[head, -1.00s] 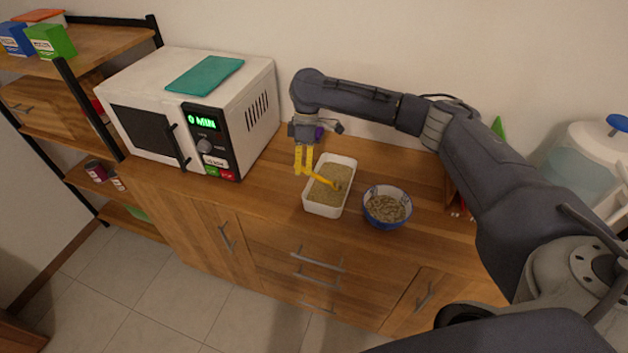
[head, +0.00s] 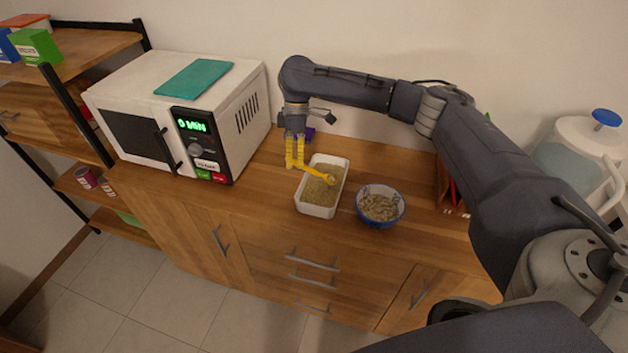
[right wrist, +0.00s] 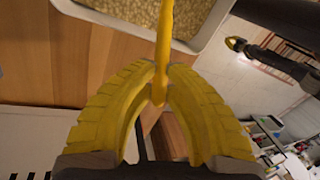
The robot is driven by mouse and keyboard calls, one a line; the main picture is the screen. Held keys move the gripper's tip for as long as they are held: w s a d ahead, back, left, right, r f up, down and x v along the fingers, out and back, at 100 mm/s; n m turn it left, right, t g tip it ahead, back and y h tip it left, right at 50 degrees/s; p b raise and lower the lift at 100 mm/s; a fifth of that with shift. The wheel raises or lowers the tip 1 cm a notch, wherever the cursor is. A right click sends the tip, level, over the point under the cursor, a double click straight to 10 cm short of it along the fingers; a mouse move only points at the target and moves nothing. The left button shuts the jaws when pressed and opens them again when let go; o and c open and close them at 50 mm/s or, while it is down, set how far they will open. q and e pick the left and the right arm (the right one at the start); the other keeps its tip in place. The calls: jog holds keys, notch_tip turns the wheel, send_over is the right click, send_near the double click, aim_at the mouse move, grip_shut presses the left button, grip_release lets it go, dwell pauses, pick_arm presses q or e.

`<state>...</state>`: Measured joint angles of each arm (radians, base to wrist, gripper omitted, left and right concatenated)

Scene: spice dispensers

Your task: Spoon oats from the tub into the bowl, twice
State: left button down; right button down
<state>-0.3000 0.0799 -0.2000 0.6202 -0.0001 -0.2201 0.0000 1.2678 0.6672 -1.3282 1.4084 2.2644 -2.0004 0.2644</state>
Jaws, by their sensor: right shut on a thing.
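A white rectangular tub (head: 307,208) of tan oats stands on the wooden counter. A blue-rimmed bowl (head: 379,218) with oats in it stands just right of the tub. My right gripper (head: 294,165) is at the tub's left side, its yellow fingers shut on the handle of a yellow spoon (head: 317,173). The spoon reaches over the tub's left rim, its head above or at the oats; I cannot tell whether it touches them. The right wrist view shows the fingers (right wrist: 160,90) closed around the spoon handle (right wrist: 163,40), with the tub (right wrist: 205,40) beyond.
A white microwave (head: 240,125) with a teal board (head: 193,78) on top stands to the left. A water dispenser (head: 575,150) stands at the far right. Small purple (head: 309,134) and red (head: 453,190) things are near the wall. Counter left of the tub is clear.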

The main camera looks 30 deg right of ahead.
jog(key=shift+r, duration=0.15)
jog(key=shift+r, duration=1.6)
jog(key=shift+a+r+g+h, duration=0.1)
jog(key=shift+r+g+h, duration=0.15)
jog(key=shift+h, duration=0.25)
jog(key=shift+r+g+h, duration=0.1)
jog(key=shift+g+h, duration=0.15)
jog(key=shift+h, duration=0.25)
jog(key=shift+r+m+g+h, duration=0.25)
jog(key=shift+g+h, duration=0.25)
jog(key=shift+h, duration=0.4)
jog(key=shift+s+f, duration=0.1)
jog(key=s+d+r, duration=0.1)
jog(key=s+d, duration=0.6)
jog(key=s, duration=0.7)
jog(key=s+d+r+n+t+y, duration=0.1)
jog(key=s+d+r+t+y, duration=0.2)
jog(key=d+y, duration=0.5)
jog(key=shift+s+d+r+n+t+y, duration=0.15)
jog(key=shift+s+r+n+t+y, duration=0.35)
jog(key=shift+t+y, duration=0.8)
